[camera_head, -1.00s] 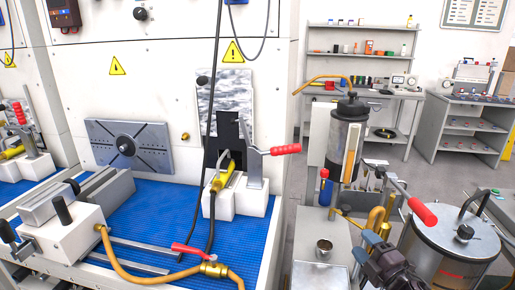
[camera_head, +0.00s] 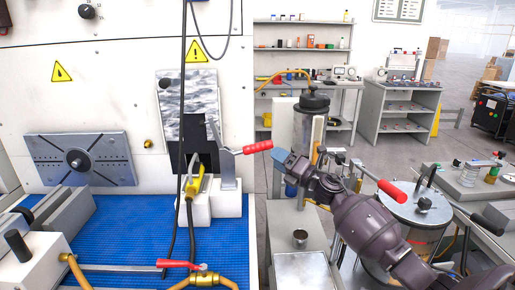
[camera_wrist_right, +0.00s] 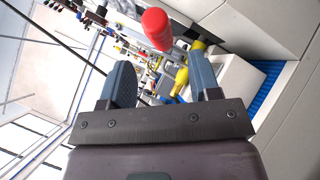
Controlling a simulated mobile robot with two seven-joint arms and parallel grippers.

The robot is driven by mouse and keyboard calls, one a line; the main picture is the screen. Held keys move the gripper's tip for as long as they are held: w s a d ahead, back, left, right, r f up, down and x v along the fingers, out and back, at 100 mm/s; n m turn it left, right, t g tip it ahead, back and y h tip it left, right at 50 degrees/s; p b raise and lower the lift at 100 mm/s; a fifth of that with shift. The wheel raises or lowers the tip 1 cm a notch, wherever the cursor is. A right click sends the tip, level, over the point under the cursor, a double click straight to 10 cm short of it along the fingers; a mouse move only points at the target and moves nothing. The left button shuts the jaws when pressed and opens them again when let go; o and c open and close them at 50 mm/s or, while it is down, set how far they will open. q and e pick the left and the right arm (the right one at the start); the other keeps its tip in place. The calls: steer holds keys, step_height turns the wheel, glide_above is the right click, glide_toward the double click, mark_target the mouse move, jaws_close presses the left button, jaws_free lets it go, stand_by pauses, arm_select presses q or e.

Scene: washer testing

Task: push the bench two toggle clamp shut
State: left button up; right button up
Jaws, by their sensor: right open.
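The bench two toggle clamp (camera_head: 229,168) stands on a white block at the right end of the blue-matted bench. Its red handle (camera_head: 258,147) sticks out to the right, nearly level and slightly raised at its tip. My right gripper (camera_head: 284,159) is just right of the handle's end and a little below it, fingers pointing toward the clamp. In the right wrist view the red handle (camera_wrist_right: 157,28) shows ahead of the open, empty fingers (camera_wrist_right: 162,85). I cannot tell whether they touch. A yellow fitting (camera_head: 195,187) with a hose sits beside the clamp. My left gripper is out of view.
Right of the bench are a dark-topped cylinder (camera_head: 312,120), another red-handled lever (camera_head: 391,191) and a round metal vessel (camera_head: 415,207), close to my right arm. A red-handled valve (camera_head: 180,264) lies at the bench front. A black cable hangs before the panel.

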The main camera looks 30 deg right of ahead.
mark_target(259, 147)
steer(key=x, duration=0.7)
steer(key=shift+w+r, duration=0.1)
steer(key=shift+w, duration=0.25)
jaws_close()
